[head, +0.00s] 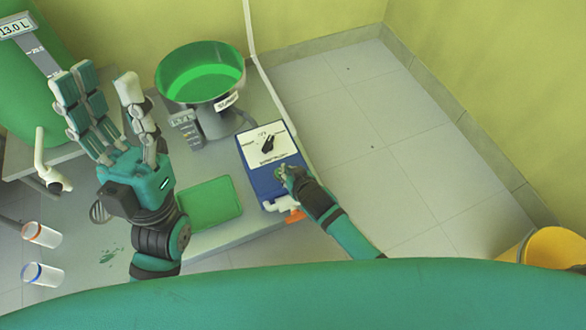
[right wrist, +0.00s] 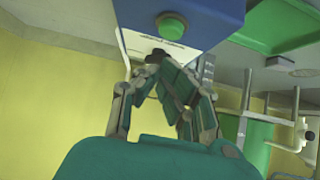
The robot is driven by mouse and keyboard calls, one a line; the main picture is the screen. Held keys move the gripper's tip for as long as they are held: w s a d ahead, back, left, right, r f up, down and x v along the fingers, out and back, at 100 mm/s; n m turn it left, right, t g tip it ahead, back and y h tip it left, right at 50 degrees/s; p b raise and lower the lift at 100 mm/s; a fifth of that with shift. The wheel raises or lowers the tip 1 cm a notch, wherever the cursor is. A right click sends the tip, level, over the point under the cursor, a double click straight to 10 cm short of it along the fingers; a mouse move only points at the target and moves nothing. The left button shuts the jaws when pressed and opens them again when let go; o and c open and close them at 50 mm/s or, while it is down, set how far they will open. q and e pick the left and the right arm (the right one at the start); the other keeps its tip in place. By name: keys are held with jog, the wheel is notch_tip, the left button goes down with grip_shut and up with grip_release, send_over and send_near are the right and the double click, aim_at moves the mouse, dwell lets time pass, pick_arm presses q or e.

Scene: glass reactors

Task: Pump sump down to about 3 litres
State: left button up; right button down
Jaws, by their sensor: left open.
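A blue box (head: 257,180) with a white panel (head: 284,146) stands on the bench. A black knob (head: 267,144) sits on the panel; it also shows in the right wrist view (right wrist: 158,54), with a green button (right wrist: 172,27) nearby. My right gripper (head: 287,174) is over the box's near end, its fingers (right wrist: 150,80) bent toward the panel; contact is unclear. A round basin (head: 190,85) with bright green contents stands behind, its label too small to read. A green tank (head: 22,75) at left carries a display (head: 15,26) reading 13.0 L. My left gripper (head: 104,95) is open and empty, fingers raised.
A green mat or tray (head: 210,203) lies on the bench. A white pipe fitting (head: 50,172) and two clear cylinders, one orange-banded (head: 41,236) and one blue-banded (head: 42,274), are at left. A yellow bin (head: 556,248) stands at right. The tiled floor (head: 400,140) there is clear.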

pick_arm(q)
jog(key=w+d+f+g+y+p, duration=0.1)
jog(key=w+f+g+y, duration=0.1)
jog(key=w+f+g, duration=0.3)
jog(key=shift+w+d+f+g+p, duration=0.3)
jog(key=shift+w+g, duration=0.6)
jog(key=shift+w, duration=1.3)
pick_arm(e)
jog(key=shift+v, duration=2.5)
pick_arm(q)
jog(key=shift+y, duration=0.3)
pick_arm(e)
jog(key=shift+w+r, duration=0.1)
